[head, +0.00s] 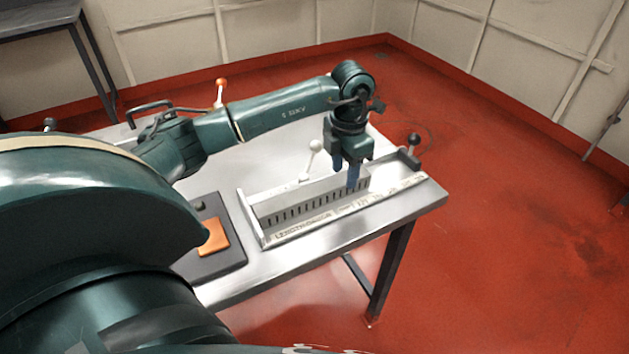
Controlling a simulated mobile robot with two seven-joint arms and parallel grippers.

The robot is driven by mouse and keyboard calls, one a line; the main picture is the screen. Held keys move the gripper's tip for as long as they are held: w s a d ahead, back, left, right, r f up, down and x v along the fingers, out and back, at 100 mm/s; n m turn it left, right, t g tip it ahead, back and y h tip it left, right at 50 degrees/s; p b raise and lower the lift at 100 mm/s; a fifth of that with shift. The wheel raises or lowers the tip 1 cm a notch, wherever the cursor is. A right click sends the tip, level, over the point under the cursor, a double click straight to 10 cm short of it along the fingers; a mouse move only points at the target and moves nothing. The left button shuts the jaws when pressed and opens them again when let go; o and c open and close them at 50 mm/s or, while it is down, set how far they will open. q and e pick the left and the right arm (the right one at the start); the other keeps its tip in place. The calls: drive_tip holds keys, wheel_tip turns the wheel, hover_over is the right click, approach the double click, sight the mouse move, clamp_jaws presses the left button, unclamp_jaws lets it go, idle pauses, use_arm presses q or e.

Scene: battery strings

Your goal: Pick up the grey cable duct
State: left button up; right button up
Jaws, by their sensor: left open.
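The grey cable duct (300,200) is a long slotted bar lying in a white tray-like length gauge (330,223) on the steel table. My left gripper (346,180) points down at the duct's right part, with its blue fingers open. My right gripper is not in view.
The steel table (235,172) has a dark pad (225,262) with an orange block (214,238) at the near left. A white-knobbed lever (314,147), a red-knobbed lever (221,84) and a black-knobbed lever (413,141) stand up from it. Red floor lies beyond the table's right edge.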

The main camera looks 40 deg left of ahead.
sight(342, 178)
use_arm(q)
drive_tip(key=f, duration=0.3)
drive_tip(key=shift+s+a+f, duration=0.1)
drive_tip(key=shift+s+f, duration=0.05)
drive_tip(key=shift+s, duration=0.05)
drive_tip(key=c, duration=0.7)
